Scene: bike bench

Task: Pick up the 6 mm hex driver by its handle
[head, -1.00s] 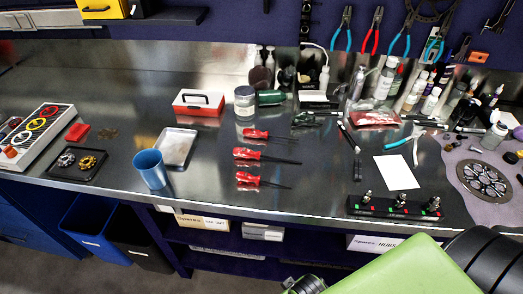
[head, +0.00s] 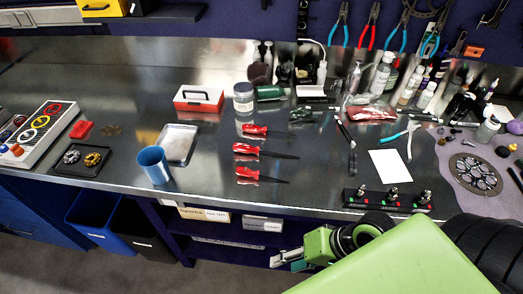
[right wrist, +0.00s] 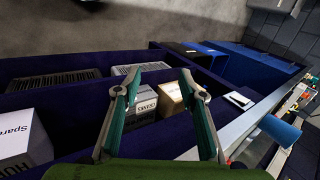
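Three red-handled drivers lie on the metal bench in the head view: a back one (head: 254,130), a middle one (head: 246,149) and a front one (head: 248,174). Their handles point left and their dark shafts right. Size marks are too small to read, so I cannot tell which is the 6 mm. My right gripper (head: 288,257) is in front of the bench, below its front edge, apart from the drivers. In the right wrist view its two fingers (right wrist: 160,82) are spread with nothing between them. My left gripper is not in view.
A blue cup (head: 153,166) and a metal tray (head: 191,142) stand left of the drivers. A black stand (head: 385,200) with small fittings sits at the front edge, right. White paper (head: 390,166) lies behind it. Boxes fill the shelf below. Bench between drivers and stand is clear.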

